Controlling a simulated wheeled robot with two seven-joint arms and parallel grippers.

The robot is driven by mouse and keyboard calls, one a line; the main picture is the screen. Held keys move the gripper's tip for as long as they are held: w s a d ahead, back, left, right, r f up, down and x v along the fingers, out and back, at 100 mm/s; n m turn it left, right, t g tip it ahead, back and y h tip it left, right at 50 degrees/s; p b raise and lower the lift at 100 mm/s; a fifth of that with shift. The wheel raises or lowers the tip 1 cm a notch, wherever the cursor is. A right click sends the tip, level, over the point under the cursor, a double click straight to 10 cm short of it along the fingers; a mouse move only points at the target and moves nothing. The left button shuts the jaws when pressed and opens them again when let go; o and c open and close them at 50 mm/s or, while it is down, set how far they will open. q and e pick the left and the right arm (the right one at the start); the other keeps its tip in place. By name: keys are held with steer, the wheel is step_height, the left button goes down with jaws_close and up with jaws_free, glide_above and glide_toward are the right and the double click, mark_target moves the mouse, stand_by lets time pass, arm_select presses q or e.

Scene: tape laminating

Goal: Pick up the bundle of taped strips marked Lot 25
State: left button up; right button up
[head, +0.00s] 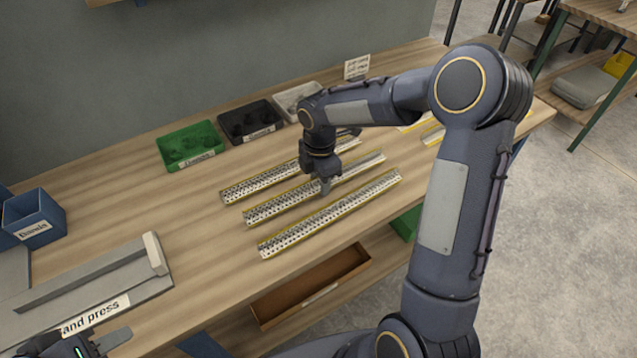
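Three long taped strip bundles with yellow edges and rows of dark parts lie side by side on the wooden table: a back one (262,181), a middle one (283,206) and a front one (330,215). I cannot read a lot mark on any of them. My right gripper (325,187) points down at the middle bundle, right of its centre, and hides part of it. Whether its fingers touch or grip the bundle is unclear. My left gripper (88,345) is at the bottom left, partly cut off, away from the bundles.
A green bin (190,146), a black bin (250,121) and a pale bin (297,101) stand along the back. A grey press (90,285) and a blue box (34,217) are left. More yellow-edged pieces (432,134) lie partly behind my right arm. Bare table lies left of the bundles.

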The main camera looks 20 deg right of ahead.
steer(key=c, duration=0.5)
steer(key=shift+c, duration=0.4)
steer(key=shift+r, duration=0.15)
